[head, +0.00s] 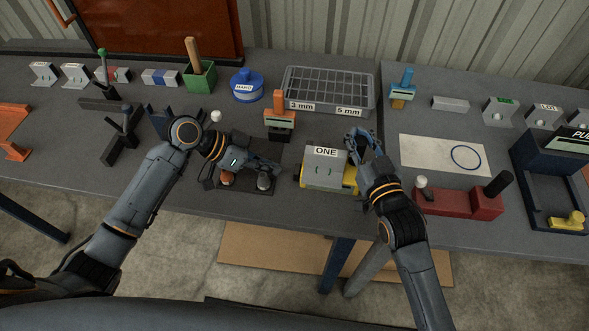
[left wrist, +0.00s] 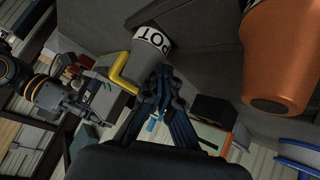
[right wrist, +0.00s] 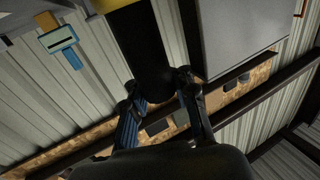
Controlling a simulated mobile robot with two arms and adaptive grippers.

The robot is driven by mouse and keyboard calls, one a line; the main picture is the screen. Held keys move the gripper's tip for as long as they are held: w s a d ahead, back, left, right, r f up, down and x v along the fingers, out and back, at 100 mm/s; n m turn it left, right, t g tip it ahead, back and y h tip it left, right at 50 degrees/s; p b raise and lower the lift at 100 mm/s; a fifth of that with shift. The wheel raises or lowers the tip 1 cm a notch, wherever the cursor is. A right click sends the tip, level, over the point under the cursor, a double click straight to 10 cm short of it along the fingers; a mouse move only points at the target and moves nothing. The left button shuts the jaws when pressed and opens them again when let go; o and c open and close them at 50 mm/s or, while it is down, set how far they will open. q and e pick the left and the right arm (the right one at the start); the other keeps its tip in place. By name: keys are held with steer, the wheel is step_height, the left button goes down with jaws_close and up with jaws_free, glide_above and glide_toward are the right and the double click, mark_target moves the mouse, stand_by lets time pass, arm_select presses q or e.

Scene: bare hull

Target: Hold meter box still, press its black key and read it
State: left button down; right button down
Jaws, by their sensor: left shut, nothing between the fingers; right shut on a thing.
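An orange box with a pale display strip (head: 280,117) stands behind my left gripper, a black block (head: 268,150) at its front. A blue box with a similar strip (head: 403,85) stands at the back right; I cannot tell which is the meter box. My left gripper (head: 277,166) is shut and empty above the grey cup (head: 264,182); this cup, with part of a label, shows beyond its fingers in the left wrist view (left wrist: 152,45). My right gripper (head: 362,145), beside the grey box marked ONE (head: 324,170), is shut on a black cylindrical part (right wrist: 148,55).
An orange cup (head: 228,179) stands beside the grey cup. A yellow part (head: 350,179) sits at the ONE box's right side. A red block with a black post (head: 487,205) stands right of my right arm. A grey divided tray (head: 330,88) is behind; the white sheet (head: 430,152) is mostly bare.

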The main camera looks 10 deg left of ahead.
mark_target(258, 173)
arm_select(q)
steer(key=shift+d, duration=0.85)
steer(key=shift+d, duration=0.1)
stand_by(0.8)
steer(key=shift+d, duration=0.35)
steer(key=shift+d, duration=0.5)
stand_by(0.6)
steer(key=shift+a, duration=0.1)
stand_by(1.1)
steer(key=shift+a, duration=0.85)
steer(key=shift+a, duration=2.55)
